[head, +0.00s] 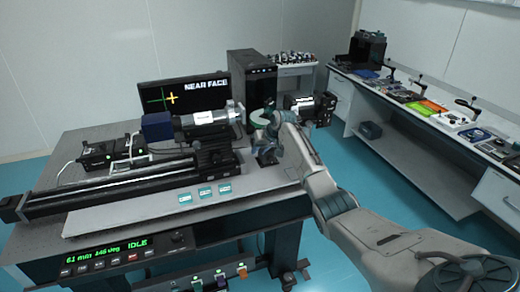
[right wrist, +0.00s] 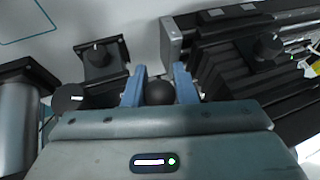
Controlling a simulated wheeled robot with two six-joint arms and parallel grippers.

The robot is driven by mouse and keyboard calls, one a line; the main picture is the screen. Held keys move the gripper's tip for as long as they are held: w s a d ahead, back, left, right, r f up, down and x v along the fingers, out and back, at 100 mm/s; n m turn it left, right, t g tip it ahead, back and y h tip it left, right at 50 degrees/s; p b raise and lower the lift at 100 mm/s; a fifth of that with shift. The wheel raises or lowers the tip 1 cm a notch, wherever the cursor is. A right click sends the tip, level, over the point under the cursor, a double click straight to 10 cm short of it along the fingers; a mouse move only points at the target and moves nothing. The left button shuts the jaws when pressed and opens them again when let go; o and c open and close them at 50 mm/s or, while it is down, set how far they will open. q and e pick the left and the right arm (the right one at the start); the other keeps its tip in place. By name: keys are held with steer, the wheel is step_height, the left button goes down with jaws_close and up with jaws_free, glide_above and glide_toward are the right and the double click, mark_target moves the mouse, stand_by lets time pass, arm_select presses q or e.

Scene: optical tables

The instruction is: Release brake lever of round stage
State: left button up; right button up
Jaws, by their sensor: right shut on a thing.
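My right gripper (head: 268,152) reaches in from the right in the head view, down at the right end of the optical table. In the right wrist view its two blue fingers (right wrist: 160,86) are shut on a round black knob (right wrist: 159,93), which sits between them. I take the knob to be the end of the brake lever; its shaft is hidden behind the gripper body. A pale round disc (head: 262,116) shows just above the gripper in the head view; I cannot tell surely whether it is the round stage. My left gripper is not in view.
In the right wrist view, black knobs (right wrist: 98,56) with white marks and a dark rail assembly (right wrist: 240,40) stand close around the fingers. In the head view, a long black rail (head: 100,195), a cylindrical instrument (head: 205,122) and a monitor (head: 180,92) lie left of the gripper.

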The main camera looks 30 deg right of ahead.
steer(key=o, duration=1)
steer(key=shift+s+d+r+b, duration=0.15)
steer(key=shift+s+r+b, duration=0.15)
steer(key=shift+r, duration=0.15)
steer(key=b+v, duration=0.3)
steer(key=v, duration=0.6)
steer(key=shift+s+r, duration=0.15)
steer(key=shift+r, duration=0.15)
